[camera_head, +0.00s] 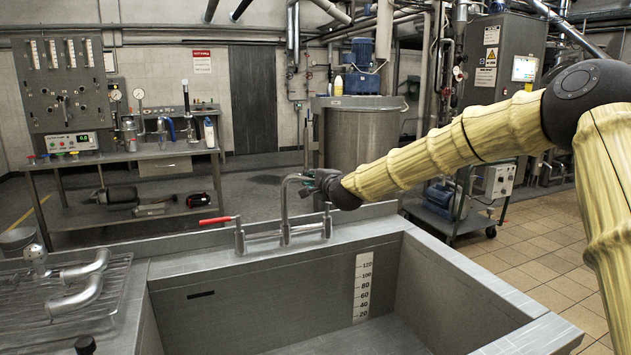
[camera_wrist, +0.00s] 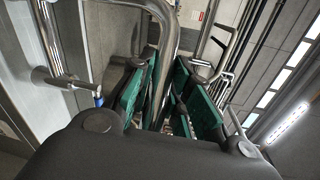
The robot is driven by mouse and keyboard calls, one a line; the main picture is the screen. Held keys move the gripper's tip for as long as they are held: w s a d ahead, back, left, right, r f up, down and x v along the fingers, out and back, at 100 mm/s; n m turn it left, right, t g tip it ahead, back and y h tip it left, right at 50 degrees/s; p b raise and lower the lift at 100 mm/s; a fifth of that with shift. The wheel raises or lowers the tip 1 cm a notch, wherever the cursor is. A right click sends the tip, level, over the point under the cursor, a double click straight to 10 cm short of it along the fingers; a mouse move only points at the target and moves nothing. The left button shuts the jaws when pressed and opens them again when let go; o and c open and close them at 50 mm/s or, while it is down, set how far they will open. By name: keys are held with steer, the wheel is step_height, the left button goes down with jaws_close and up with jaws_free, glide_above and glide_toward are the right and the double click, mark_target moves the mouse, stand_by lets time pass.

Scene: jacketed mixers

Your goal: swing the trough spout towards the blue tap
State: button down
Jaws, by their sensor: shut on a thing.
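The steel trough spout (camera_head: 284,205) rises from the mixer bar on the trough's back rim and bends over to the right at its top. My gripper (camera_head: 313,184) is at the spout's bent end, reaching in from the right. In the wrist view, the spout (camera_wrist: 166,70) passes between my gripper's green pads (camera_wrist: 158,98), which are shut on it. The red tap (camera_head: 217,220) is on the left of the mixer bar. The right tap body (camera_head: 327,222) shows, but its lever is not clear in the head view. The wrist view shows a small blue-ended lever (camera_wrist: 98,100).
The steel trough (camera_head: 230,305) is empty, with a level scale (camera_head: 362,285) inside. A drainer with a curved pipe (camera_head: 85,283) lies on the left. A jacketed vessel (camera_head: 358,140) stands behind my gripper. A workbench (camera_head: 130,156) is at the back left.

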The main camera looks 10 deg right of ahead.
steer(key=c, duration=1.3)
jaws_free()
steer(key=v, duration=1.2)
steer(key=shift+r, duration=0.1)
